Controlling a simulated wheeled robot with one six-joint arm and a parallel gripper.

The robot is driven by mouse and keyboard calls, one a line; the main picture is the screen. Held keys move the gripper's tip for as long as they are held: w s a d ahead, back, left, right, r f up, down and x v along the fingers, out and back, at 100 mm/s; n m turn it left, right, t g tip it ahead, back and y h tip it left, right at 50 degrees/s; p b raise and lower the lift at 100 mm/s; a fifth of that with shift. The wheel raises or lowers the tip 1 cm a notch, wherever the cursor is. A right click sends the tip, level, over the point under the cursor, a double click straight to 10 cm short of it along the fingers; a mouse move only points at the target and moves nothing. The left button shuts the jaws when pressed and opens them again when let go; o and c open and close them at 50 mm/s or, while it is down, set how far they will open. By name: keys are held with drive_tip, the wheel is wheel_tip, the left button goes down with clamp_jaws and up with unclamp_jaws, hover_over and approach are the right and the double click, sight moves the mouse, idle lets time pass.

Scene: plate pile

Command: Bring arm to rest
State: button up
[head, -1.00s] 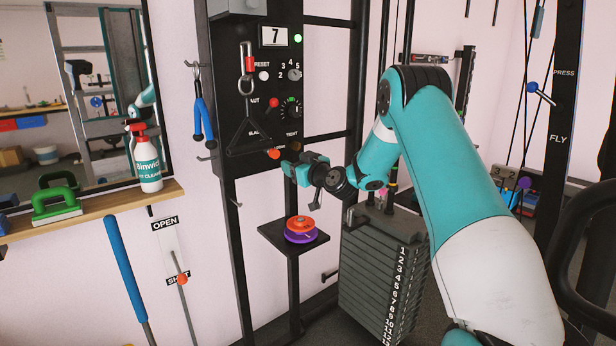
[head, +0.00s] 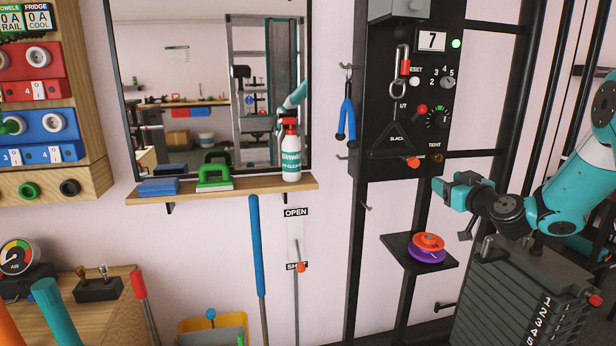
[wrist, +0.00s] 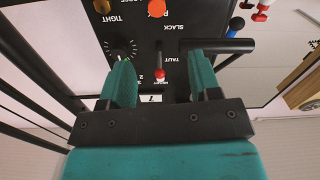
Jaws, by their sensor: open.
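My teal and black gripper (head: 455,192) is on the right in the head view, in front of the lower right of the black control panel (head: 377,90). It stands above and slightly right of a small black shelf (head: 442,262) that holds an orange disc (head: 428,241) on a purple disc (head: 426,255). In the wrist view my gripper (wrist: 160,85) has its two teal fingers apart, with nothing between them. The panel, its knob (wrist: 121,50) and a red-tipped lever (wrist: 160,74) show upside down beyond the fingers. My arm reaches in from the right edge.
A weight stack (head: 520,300) stands below my arm. Black rack posts (head: 357,260) rise close by. A wooden shelf (head: 240,190) carries a spray bottle (head: 291,155), a green-handled tool (head: 214,176) and a blue block (head: 158,187). Open air lies left of the gripper, before the wall.

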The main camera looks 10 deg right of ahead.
drive_tip(key=s+a+r+n+g+y+p, duration=0.1)
drive_tip(key=s+a+r+n+g+y, duration=0.15)
drive_tip(key=a, duration=0.75)
drive_tip(key=s+a+r+n+g+y+p, duration=0.1)
drive_tip(key=s+a+r+g+y, duration=0.2)
drive_tip(key=a, duration=0.6)
drive_tip(key=s+a+n+g+y+p, duration=0.1)
drive_tip(key=s+a+n+g+y, duration=0.1)
drive_tip(key=s+a+g, duration=0.55)
drive_tip(key=s+a+g+h+p, duration=0.1)
drive_tip(key=s+a+g+h, duration=0.1)
drive_tip(key=s, duration=1.1)
drive_tip(key=s+a+g+h+p, duration=0.1)
drive_tip(key=s+a+g+h, duration=0.1)
drive_tip(key=s, duration=1.1)
drive_tip(key=shift+a+r+m+g+p, duration=0.35)
drive_tip(key=shift+a+g, duration=0.15)
drive_tip(key=shift+a, duration=0.25)
